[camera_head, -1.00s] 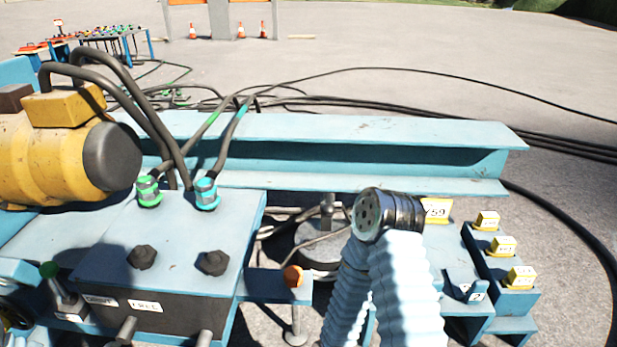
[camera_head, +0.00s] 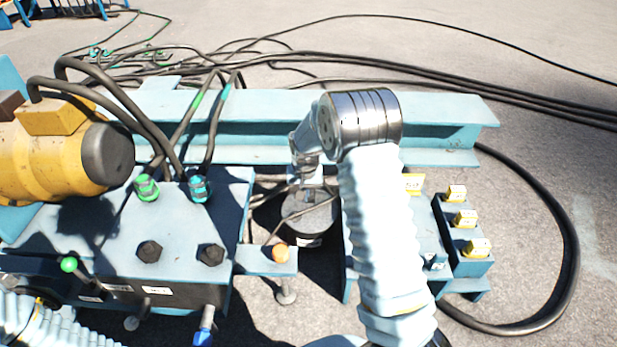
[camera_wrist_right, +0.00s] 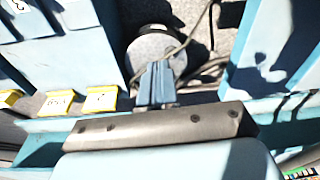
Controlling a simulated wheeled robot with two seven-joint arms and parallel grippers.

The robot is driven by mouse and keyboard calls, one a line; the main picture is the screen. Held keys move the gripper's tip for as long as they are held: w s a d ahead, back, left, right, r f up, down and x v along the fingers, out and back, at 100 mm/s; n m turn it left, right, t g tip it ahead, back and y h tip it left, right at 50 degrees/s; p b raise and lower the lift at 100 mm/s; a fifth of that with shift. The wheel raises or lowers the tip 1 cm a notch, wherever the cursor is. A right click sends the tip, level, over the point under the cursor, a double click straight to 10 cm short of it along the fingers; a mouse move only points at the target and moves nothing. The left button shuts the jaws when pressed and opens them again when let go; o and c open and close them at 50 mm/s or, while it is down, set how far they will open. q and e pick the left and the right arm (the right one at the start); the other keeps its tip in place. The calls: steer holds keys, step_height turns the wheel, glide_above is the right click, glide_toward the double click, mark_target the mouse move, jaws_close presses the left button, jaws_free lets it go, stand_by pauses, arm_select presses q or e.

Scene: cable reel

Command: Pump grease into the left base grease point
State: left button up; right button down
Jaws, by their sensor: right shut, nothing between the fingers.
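A dark round drum (camera_head: 305,222) with a grey lid and a thin hose stands on the ground between the blue base blocks; I take it for the grease pump. In the right wrist view its round grey lid (camera_wrist_right: 150,45) shows beyond my right gripper (camera_wrist_right: 155,72), which is shut and empty. The fingers overlap the lid in that picture; I cannot tell whether they touch it. An orange cap (camera_head: 281,253) sits on a small blue bracket left of the drum; I cannot tell if it is the left base grease point. My left gripper is out of view.
A blue beam (camera_head: 270,155) runs behind the drum. A yellow motor (camera_head: 45,165) and a blue box with hoses (camera_head: 150,225) stand at left. Yellow-tagged blocks (camera_head: 465,218) stand at right. Thick black cables (camera_head: 565,230) loop on the concrete around the right side.

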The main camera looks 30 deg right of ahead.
steer(key=w+d+r, duration=0.1)
steer(key=w+r, duration=0.1)
steer(key=r, duration=0.4)
steer(key=w+d+r+m+h, duration=0.1)
steer(key=d+r, duration=0.1)
steer(key=r, duration=0.4)
steer(key=shift+w+d+t, duration=0.3)
steer(key=shift+w, duration=0.1)
steer(key=x, duration=0.8)
steer(key=s+x, duration=0.1)
steer(key=x, duration=0.3)
steer(key=shift+a+f+p, duration=0.25)
steer(key=shift+f+p, duration=0.1)
steer(key=shift+f, duration=0.15)
steer(key=shift+s+f, duration=0.1)
steer(key=shift+f, duration=0.4)
steer(key=shift+f, duration=0.1)
